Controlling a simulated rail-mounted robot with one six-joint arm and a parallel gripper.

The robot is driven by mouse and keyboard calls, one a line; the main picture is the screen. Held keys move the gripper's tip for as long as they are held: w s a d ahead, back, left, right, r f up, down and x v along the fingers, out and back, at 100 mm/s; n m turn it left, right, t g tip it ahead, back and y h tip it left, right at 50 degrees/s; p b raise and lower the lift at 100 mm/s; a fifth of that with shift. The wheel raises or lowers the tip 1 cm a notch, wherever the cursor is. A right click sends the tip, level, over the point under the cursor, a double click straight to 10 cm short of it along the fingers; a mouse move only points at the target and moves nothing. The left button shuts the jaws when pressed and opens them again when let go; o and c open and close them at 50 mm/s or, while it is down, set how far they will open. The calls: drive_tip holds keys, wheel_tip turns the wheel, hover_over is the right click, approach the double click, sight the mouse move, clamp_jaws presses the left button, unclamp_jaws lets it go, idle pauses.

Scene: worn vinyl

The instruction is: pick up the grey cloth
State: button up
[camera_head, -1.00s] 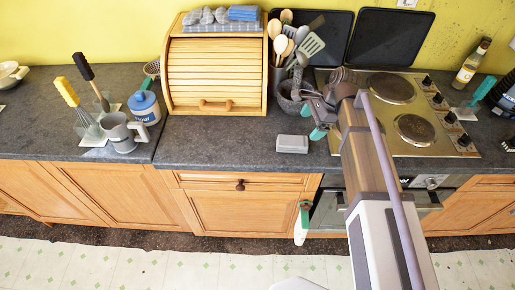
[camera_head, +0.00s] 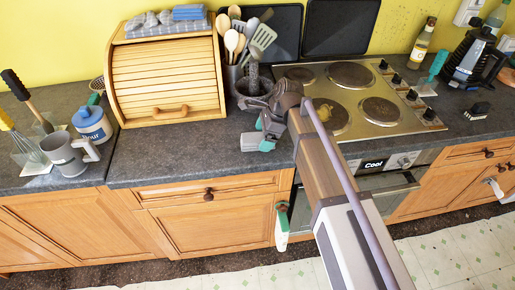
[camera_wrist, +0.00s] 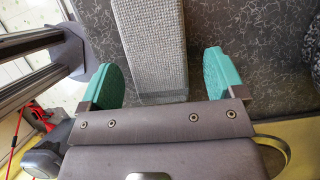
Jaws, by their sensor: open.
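The grey cloth (camera_head: 251,141) is a small folded block on the dark counter, in front of the bread bin and left of the hob. My gripper (camera_head: 264,136) is at it, with its teal fingers hiding part of it in the head view. In the wrist view the cloth (camera_wrist: 150,45) is pale grey and woven, running up the picture past the top edge. My gripper (camera_wrist: 164,82) is open there, with one finger on each side of the cloth's near end. A gap shows between the cloth and each finger.
A wooden bread bin (camera_head: 168,78) stands behind, with rolled grey cloths (camera_head: 150,19) on top. A utensil pot (camera_head: 235,75) and a dark mortar (camera_head: 250,92) stand close behind my gripper. The hob (camera_head: 355,97) is right. The counter left of the cloth is clear.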

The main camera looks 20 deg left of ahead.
sight(262, 136)
drive_tip(key=shift+x, duration=0.95)
drive_tip(key=shift+d+r, duration=0.1)
drive_tip(key=shift+r, duration=0.15)
drive_tip(key=c, duration=1)
wheel_tip(262, 136, up, 10)
drive_tip(key=p, duration=1)
drive_tip(key=shift+r, duration=0.2)
drive_tip(key=shift+f, duration=0.2)
drive_tip(key=o, duration=0.4)
drive_tip(key=shift+c, duration=1.6)
